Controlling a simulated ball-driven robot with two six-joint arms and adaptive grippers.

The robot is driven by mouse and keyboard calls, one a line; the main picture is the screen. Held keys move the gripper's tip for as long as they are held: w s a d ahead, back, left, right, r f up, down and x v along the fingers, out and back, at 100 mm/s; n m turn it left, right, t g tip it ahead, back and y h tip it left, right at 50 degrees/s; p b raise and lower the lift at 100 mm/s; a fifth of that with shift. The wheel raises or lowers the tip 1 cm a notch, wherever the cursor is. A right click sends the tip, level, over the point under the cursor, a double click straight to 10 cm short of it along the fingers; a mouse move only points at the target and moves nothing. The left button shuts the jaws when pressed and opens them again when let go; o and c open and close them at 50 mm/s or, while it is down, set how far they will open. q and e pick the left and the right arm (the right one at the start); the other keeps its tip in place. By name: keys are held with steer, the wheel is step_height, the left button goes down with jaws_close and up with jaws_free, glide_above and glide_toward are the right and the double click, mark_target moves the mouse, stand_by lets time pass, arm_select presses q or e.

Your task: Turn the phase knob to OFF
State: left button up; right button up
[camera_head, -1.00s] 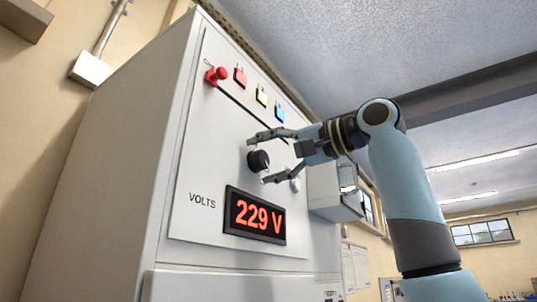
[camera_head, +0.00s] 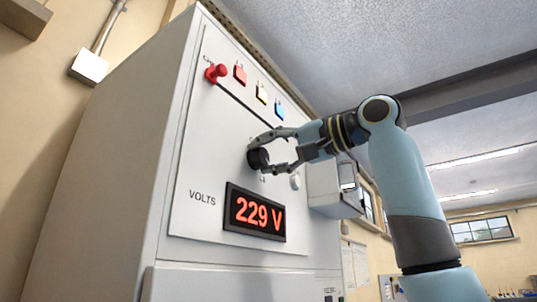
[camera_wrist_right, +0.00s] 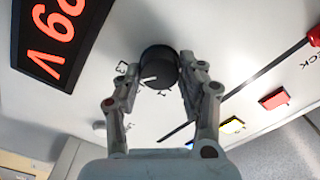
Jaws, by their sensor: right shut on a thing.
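The phase knob (camera_head: 258,160) is a round black knob on the light grey cabinet panel (camera_head: 215,140), above the voltage display. In the right wrist view the knob (camera_wrist_right: 158,68) shows a white pointer line, with small marks on the panel around it, partly covered by the fingers. My right gripper (camera_head: 262,153) has its fingers on either side of the knob and is shut on it. It also shows in the right wrist view (camera_wrist_right: 157,85). My left gripper is not in view.
A red display (camera_head: 254,214) reads 229 V under the knob. A red push button (camera_head: 216,74) and red, yellow and blue tags (camera_head: 261,94) sit above. A pale round part (camera_head: 295,181) lies right of the knob. A grey box (camera_head: 335,190) juts out at the right.

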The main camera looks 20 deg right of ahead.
steer(key=n, duration=1.3)
steer(key=shift+a, duration=0.1)
steer(key=n+b, duration=0.1)
steer(key=n, duration=0.5)
steer(key=shift+s+f+n, duration=0.1)
steer(key=shift+n, duration=0.2)
steer(key=n, duration=0.6)
steer(key=shift+b, duration=0.3)
steer(key=o, duration=1.2)
